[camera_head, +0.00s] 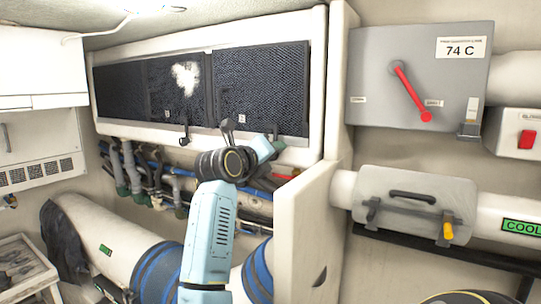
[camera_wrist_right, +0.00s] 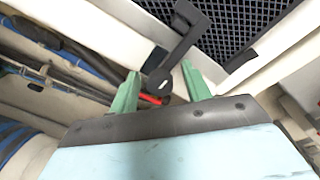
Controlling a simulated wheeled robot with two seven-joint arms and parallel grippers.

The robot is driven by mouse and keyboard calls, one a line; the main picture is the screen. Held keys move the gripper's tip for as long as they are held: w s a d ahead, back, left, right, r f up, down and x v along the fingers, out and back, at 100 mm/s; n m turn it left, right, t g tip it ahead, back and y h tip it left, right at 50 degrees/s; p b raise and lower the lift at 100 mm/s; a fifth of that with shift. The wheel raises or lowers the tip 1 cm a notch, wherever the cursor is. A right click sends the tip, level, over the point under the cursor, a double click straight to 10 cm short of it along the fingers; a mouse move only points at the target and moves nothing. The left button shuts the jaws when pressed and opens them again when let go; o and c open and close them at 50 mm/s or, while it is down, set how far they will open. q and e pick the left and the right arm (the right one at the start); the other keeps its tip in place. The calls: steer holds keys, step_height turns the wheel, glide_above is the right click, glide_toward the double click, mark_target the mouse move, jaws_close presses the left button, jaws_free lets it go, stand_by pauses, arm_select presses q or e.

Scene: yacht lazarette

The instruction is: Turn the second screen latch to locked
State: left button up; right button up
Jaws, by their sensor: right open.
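A row of dark mesh screens (camera_head: 262,85) sits in a white frame on the back wall. One dark latch (camera_head: 184,134) hangs at the frame's lower edge, left of my arm. Another dark latch (camera_head: 228,127) shows just above my right wrist. In the right wrist view a dark latch lever (camera_wrist_right: 183,40) slants up over the frame edge onto the mesh, with its round pivot (camera_wrist_right: 155,84) below. My right gripper (camera_wrist_right: 162,82) is open, its green fingers either side of the pivot end; contact is unclear. It also shows in the head view (camera_head: 268,147). My left gripper is out of view.
Pipes and hoses (camera_head: 150,180) run below the screens. A white partition (camera_head: 304,235) stands close to the right of my arm. A grey box with a red lever (camera_head: 408,90) and a clamped cover (camera_head: 412,200) are farther right.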

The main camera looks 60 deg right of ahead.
steer(key=s+a+r+b, duration=0.1)
steer(key=a+b, duration=0.3)
steer(key=a, duration=0.9)
steer(key=shift+s+a+r, duration=0.15)
steer(key=shift+r, duration=0.05)
